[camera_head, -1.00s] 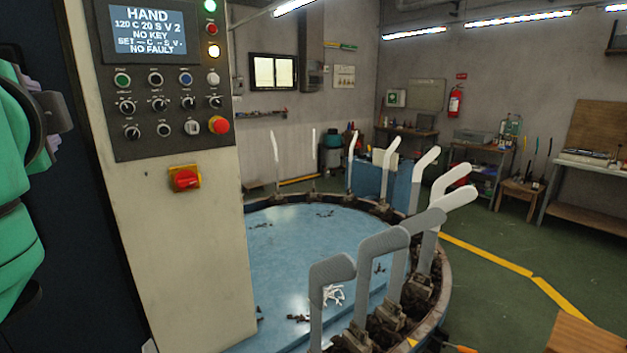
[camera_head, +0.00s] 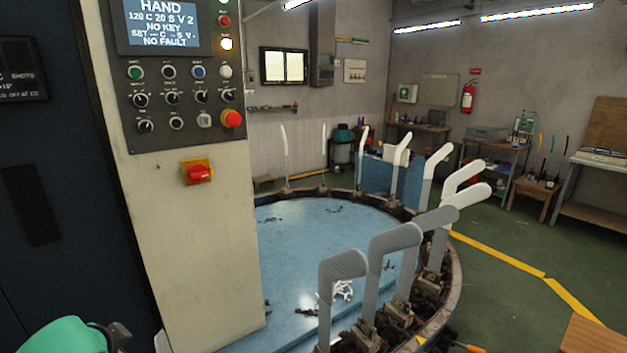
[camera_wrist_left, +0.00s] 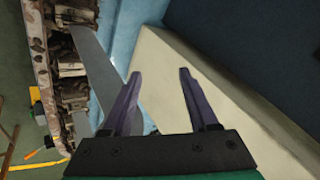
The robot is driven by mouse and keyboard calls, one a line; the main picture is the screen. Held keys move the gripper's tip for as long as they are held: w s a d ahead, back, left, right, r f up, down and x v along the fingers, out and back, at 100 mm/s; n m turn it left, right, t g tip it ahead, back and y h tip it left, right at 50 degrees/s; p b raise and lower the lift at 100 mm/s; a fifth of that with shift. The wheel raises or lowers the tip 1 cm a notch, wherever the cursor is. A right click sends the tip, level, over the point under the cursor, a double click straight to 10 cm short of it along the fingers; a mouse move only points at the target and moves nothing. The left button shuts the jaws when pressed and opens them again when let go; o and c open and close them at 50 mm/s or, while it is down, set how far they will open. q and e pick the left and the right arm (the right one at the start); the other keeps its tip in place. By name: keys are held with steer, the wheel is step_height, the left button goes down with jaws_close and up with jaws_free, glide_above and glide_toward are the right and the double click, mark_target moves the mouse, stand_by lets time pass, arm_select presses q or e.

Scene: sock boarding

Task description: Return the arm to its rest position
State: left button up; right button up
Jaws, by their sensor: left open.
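My left arm shows as a green and black part at the bottom left of the head view; its fingertips are not visible there. In the left wrist view my left gripper (camera_wrist_left: 160,85) is open, its two dark purple fingers apart with nothing between them. Behind the fingers are the cream side of the control cabinet (camera_wrist_left: 185,60) and a grey board (camera_wrist_left: 92,60). The cabinet (camera_head: 205,245) also stands in the head view, with its screen reading HAND. My right gripper is not in view.
A round blue table (camera_head: 290,290) carries several upright sock boards (camera_head: 340,270) around its rusty rim. A red emergency button (camera_head: 231,118) and a red switch (camera_head: 198,172) stick out from the cabinet. Green floor (camera_head: 500,290) lies open to the right.

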arm_select(q)
steer(key=s+d+f+n+g+h, duration=0.35)
steer(key=s+d+f, duration=0.85)
steer(key=d+f, duration=0.4)
step_height(320, 180, down, 22)
steer(key=s+a+r, duration=0.1)
steer(key=a, duration=0.1)
steer(key=s+a+f+g, duration=0.2)
steer(key=s+a+f, duration=0.1)
steer(key=s+f, duration=1.4)
steer(key=shift+s, duration=0.55)
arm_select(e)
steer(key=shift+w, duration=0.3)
arm_select(q)
steer(key=shift+m, duration=0.25)
